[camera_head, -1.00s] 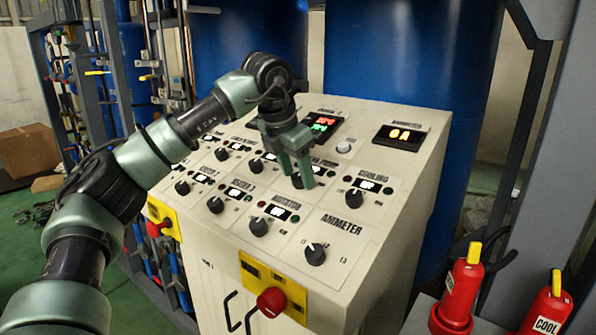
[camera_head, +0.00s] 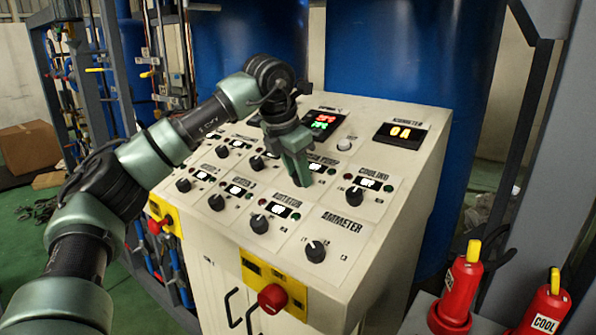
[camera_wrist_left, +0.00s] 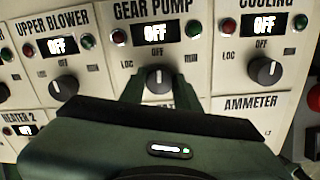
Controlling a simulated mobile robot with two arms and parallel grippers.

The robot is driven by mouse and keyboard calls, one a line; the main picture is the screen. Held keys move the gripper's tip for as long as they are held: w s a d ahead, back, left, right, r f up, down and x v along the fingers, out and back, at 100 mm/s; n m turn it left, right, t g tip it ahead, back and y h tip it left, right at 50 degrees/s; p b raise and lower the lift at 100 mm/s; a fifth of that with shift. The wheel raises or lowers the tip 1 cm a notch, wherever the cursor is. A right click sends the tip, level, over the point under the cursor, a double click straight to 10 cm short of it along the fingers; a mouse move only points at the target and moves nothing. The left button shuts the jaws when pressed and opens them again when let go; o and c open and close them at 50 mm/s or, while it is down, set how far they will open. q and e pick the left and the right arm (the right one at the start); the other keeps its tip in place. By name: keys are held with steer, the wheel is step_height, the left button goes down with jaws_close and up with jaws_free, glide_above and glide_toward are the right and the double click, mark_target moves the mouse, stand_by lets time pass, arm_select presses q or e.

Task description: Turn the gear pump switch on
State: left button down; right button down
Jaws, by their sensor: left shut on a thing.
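The gear pump switch (camera_wrist_left: 158,78) is a black round knob with a white mark under the label GEAR PUMP in the left wrist view. Its mark points up towards OFF, and its display (camera_wrist_left: 155,33) reads OFF. My left gripper (camera_wrist_left: 160,85) is shut on this knob, one finger on each side. In the head view the left gripper (camera_head: 301,176) reaches down onto the panel and mostly hides the knob. My right gripper does not show.
The cooling knob (camera_wrist_left: 265,71) is to the right and the upper blower knob (camera_wrist_left: 63,87) to the left. The ammeter knob (camera_head: 315,251) and a red emergency button (camera_head: 271,298) are nearer the panel's front edge. Red bottles (camera_head: 460,285) stand at the right.

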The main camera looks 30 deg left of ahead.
arm_select(q)
steer(key=m+p, duration=0.2)
steer(key=m, duration=0.3)
steer(key=shift+r+m, duration=0.1)
steer(key=shift+m, duration=0.3)
steer(key=m+p, duration=0.2)
steer(key=m, duration=0.3)
steer(key=shift+m+h, duration=0.3)
steer(key=c, duration=1)
jaws_free()
steer(key=b+v, duration=0.1)
steer(key=v, duration=0.6)
steer(key=shift+s+r+b, duration=0.2)
steer(key=shift+r+b, duration=0.05)
steer(key=shift+b, duration=0.05)
